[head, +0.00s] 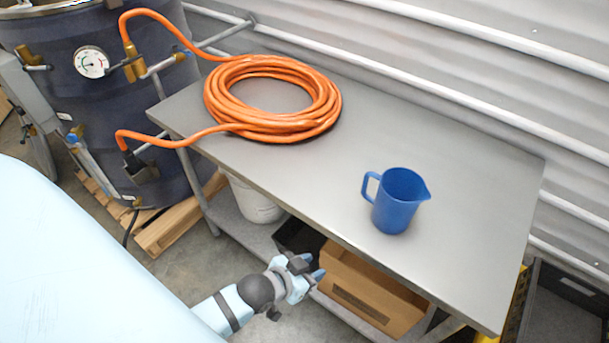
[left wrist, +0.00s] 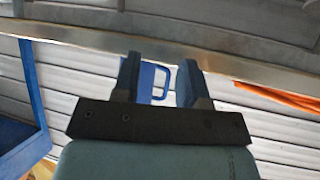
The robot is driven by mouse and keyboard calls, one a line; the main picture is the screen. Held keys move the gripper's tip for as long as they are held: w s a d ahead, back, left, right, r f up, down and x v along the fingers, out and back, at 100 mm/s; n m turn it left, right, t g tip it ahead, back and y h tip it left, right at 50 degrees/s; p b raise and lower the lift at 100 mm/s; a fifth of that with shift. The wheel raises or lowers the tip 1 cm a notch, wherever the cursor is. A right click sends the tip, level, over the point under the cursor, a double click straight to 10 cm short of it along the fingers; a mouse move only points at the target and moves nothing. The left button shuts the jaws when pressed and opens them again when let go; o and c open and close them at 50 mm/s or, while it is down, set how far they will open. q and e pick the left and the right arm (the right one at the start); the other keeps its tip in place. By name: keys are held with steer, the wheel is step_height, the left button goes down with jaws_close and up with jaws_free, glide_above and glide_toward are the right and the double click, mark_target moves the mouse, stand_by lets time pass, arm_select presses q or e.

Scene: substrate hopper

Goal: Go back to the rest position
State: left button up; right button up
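My left gripper (head: 309,268) is low in front of the metal table, beside its front edge and above the lower shelf. Its two fingers stand apart with nothing between them, as the left wrist view (left wrist: 160,65) shows. The blue measuring jug (head: 397,202) stands upright on the table, with its handle to the left and its spout to the right, apart from the gripper. A blue looped shape (left wrist: 153,80), probably the jug's handle, shows behind the fingers in the left wrist view. My right gripper is out of view.
The metal table (head: 330,190) carries a coiled orange hose (head: 270,130) joined to a dark tank (head: 125,110) with a gauge (head: 91,62). A cardboard box (head: 365,295) and a white bucket (head: 252,200) are under the tabletop. A corrugated wall and rails stand behind.

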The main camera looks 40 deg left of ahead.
arm_select(q)
steer(key=s+f, duration=0.3)
steer(key=s, duration=0.1)
steer(key=shift+s+d+f, duration=0.3)
steer(key=shift+d+f, duration=0.05)
steer(key=shift+f, duration=0.05)
steer(key=r+p, duration=0.2)
steer(key=p, duration=0.1)
steer(key=shift+a+r, duration=0.2)
steer(key=shift+r, duration=0.15)
